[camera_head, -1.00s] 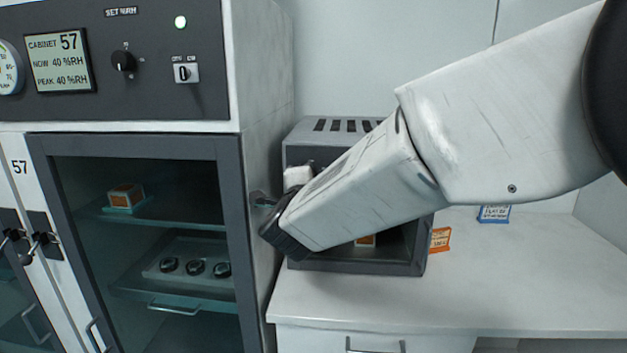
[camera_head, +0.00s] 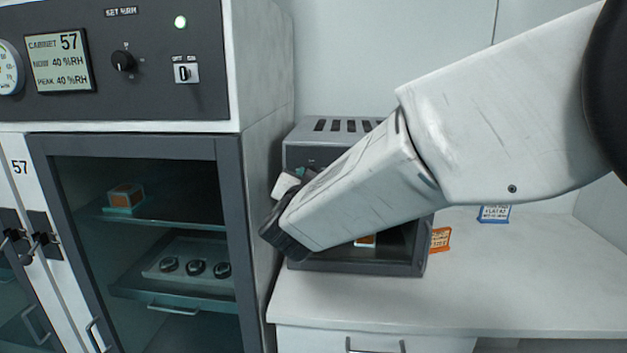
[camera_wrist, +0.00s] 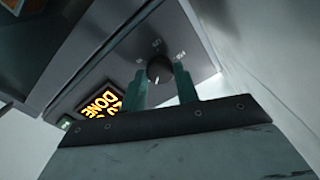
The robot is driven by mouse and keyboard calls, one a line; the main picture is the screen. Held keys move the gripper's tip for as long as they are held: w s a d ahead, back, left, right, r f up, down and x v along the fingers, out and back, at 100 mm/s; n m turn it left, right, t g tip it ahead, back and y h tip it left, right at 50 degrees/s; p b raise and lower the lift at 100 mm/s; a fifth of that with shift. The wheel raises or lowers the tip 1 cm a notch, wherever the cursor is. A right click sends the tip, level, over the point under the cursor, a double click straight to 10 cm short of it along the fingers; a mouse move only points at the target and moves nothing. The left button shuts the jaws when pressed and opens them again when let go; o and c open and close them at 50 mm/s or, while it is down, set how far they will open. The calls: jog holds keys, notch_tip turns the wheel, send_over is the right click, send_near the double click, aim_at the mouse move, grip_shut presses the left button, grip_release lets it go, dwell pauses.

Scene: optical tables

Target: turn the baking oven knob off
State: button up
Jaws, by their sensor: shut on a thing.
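The baking oven (camera_head: 346,128) is a grey box with slotted vents on top, standing on the white bench against the cabinet's side. Its dark knob (camera_wrist: 159,70) shows in the wrist view, with small markings around it and a lit display reading "DONE" (camera_wrist: 100,102) beside it. My gripper (camera_wrist: 160,84) has one teal finger on each side of the knob and is shut on it. In the head view my arm hides the knob and most of the oven front.
Cabinet 57 (camera_head: 240,72) stands close at the left, with its own knob (camera_head: 122,61) and switch. An orange card (camera_head: 440,239) and a blue card (camera_head: 494,213) stand on the bench (camera_head: 520,270). The bench's right side is clear.

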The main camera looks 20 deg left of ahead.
jog(key=n, duration=1.1)
jog(key=shift+f, duration=0.15)
jog(key=shift+n, duration=0.5)
jog(key=o, duration=1)
jog(key=shift+c, duration=0.2)
jog(key=shift+s, duration=0.15)
jog(key=v, duration=0.7)
jog(key=shift+s, duration=0.35)
